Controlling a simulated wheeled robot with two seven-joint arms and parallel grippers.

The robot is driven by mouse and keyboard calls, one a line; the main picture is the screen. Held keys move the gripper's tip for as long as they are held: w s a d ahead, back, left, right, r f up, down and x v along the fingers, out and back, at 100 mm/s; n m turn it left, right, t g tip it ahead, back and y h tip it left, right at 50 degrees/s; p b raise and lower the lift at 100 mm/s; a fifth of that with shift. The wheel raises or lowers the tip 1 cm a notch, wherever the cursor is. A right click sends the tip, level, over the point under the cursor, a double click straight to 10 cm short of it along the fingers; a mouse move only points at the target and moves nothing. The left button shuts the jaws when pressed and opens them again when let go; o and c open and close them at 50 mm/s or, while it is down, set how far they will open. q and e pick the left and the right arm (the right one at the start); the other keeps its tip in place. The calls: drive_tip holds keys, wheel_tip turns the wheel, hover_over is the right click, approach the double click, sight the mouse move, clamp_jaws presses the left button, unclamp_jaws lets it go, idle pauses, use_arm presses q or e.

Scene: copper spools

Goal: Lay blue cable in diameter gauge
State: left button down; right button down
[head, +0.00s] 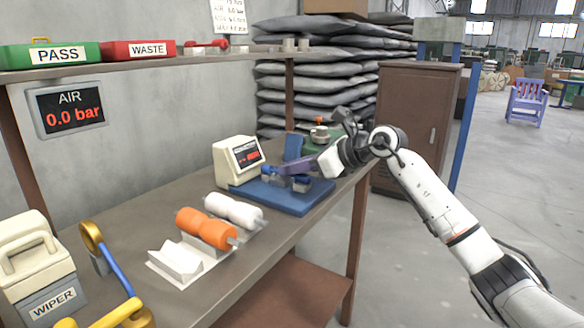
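The diameter gauge stands toward the back of the bench, with a flat blue base (309,199) and a cream readout box (240,160) that has a red display. A small blue piece (270,171) sits over the base among grey parts; I cannot tell whether it is the blue cable. My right gripper (318,163) reaches in from the right, just above the gauge's right side. A purple piece (296,165) shows at its tip, and whether it is held is unclear. The fingers are too small to read.
An orange spool (204,228) and a white spool (234,210) lie on cradles nearer the front, beside an empty white cradle (178,263). A wiper box (45,285) and yellow-blue tool (103,252) stand front left. A shelf (140,66) runs above the bench.

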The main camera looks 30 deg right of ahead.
use_arm(q)
drive_tip(key=shift+s+f, duration=0.1)
drive_tip(key=shift+f, duration=0.3)
use_arm(e)
drive_tip(key=shift+f, duration=0.3)
drive_tip(key=c, duration=1.9)
unclamp_jaws()
drive_tip(key=shift+s+d+r, duration=0.1)
drive_tip(key=shift+s+d, duration=0.05)
drive_tip(key=shift+s, duration=0.05)
drive_tip(key=b+v, duration=0.1)
drive_tip(key=v, duration=0.7)
drive_tip(key=shift+s+d, duration=0.15)
drive_tip(key=shift+s, duration=0.2)
use_arm(q)
drive_tip(key=shift+d, duration=0.1)
use_arm(e)
drive_tip(key=shift+s+d+r, duration=0.15)
drive_tip(key=shift+s+r, duration=0.3)
use_arm(q)
drive_tip(key=shift+r, duration=0.1)
